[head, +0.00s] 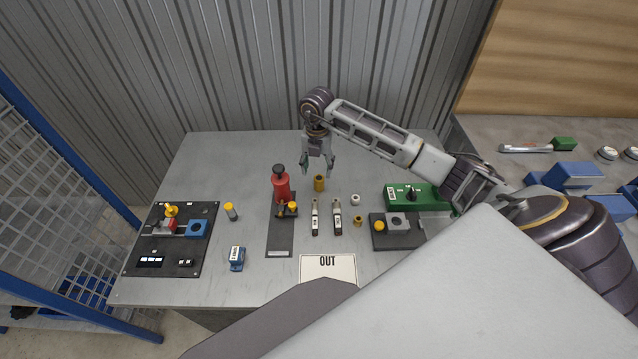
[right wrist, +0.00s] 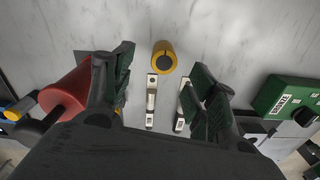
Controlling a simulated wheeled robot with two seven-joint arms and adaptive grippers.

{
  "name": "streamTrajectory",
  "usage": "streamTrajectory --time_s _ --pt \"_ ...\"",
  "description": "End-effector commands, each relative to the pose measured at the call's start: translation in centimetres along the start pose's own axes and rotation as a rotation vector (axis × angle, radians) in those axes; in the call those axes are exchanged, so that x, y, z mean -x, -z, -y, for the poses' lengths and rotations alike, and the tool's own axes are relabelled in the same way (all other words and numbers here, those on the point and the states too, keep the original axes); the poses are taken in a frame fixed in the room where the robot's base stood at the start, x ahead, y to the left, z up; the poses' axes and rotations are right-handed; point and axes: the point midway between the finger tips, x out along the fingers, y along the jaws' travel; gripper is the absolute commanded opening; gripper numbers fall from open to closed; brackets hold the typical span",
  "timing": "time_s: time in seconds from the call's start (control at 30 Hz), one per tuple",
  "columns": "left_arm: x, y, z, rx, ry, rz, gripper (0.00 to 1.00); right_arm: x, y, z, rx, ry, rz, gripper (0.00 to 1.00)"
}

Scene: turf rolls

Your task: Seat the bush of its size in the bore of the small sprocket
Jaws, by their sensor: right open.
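My right gripper (head: 318,170) is open and points down over the back middle of the table. A larger brass-yellow bush (head: 319,183) stands just below and beside its fingertips. In the right wrist view this bush (right wrist: 164,56) shows its dark bore and lies beyond the gap between the open fingers (right wrist: 160,98), not gripped. A smaller brass bush (head: 358,221) and a white ring (head: 356,199) stand to the right. A grey block with a round dark bore (head: 397,220) sits on a dark board. I cannot clearly pick out the small sprocket. My left gripper is not in view.
A red press-like tool (head: 281,188) stands left of the gripper, and two labelled silver tools (head: 315,217) lie in front. A green box (head: 425,198) is at right. A black fixture board (head: 150,255) is at left, an OUT card (head: 328,271) at front. The back left table is clear.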

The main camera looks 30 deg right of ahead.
Motion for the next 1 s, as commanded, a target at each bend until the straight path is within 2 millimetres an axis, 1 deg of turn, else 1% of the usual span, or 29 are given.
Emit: streamTrajectory --time_s 0.17,0.27,0.47,0.63,0.77,1.0 --pt "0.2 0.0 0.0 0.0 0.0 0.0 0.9 -0.4 0.0 0.1 0.0 0.001 -0.001 0.57" --pt "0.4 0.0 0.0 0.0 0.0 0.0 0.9 -1.1 0.0 0.2 0.001 0.002 -0.002 0.57" --pt "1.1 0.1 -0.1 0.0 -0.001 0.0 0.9 -3.1 -0.1 0.6 -0.001 0.002 -0.002 0.57" --pt "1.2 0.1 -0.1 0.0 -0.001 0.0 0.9 -4.7 -0.1 0.5 0.001 0.0 -0.001 0.57" --pt "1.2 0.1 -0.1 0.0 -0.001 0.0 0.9 -5.2 -0.1 0.6 0.001 0.0 0.0 0.57" --pt "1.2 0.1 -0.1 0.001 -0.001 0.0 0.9 -5.2 -0.1 0.6 0.001 0.0 0.0 0.57"
